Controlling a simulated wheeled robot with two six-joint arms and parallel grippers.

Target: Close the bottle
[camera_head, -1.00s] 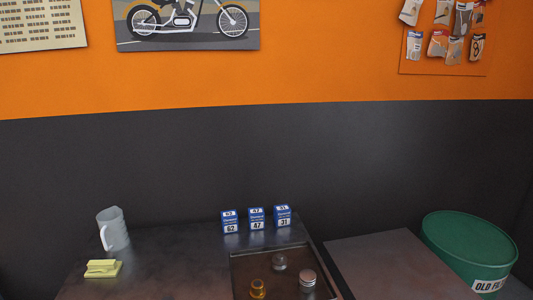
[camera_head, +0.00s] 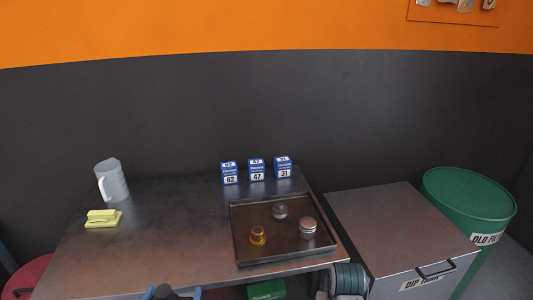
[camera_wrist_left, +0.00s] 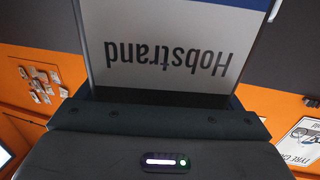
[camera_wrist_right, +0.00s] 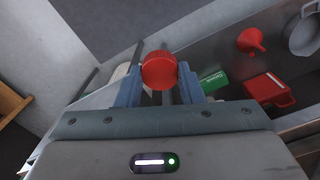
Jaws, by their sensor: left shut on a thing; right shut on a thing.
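In the left wrist view a large container, which I take to be the bottle (camera_wrist_left: 180,50), fills the top middle. It has a white label reading "Hobstrand", upside down, with a blue band. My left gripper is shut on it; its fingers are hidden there. The bottle's mouth is not in view.
The metal table (camera_head: 160,250) carries a dark tray (camera_head: 290,260) with small parts, a grey jug (camera_head: 112,181), a yellow item (camera_head: 103,218) and three blue boxes (camera_head: 256,169). A metal cabinet (camera_head: 395,225) and green bin (camera_head: 469,203) stand right. A red funnel (camera_wrist_right: 251,40) shows too.

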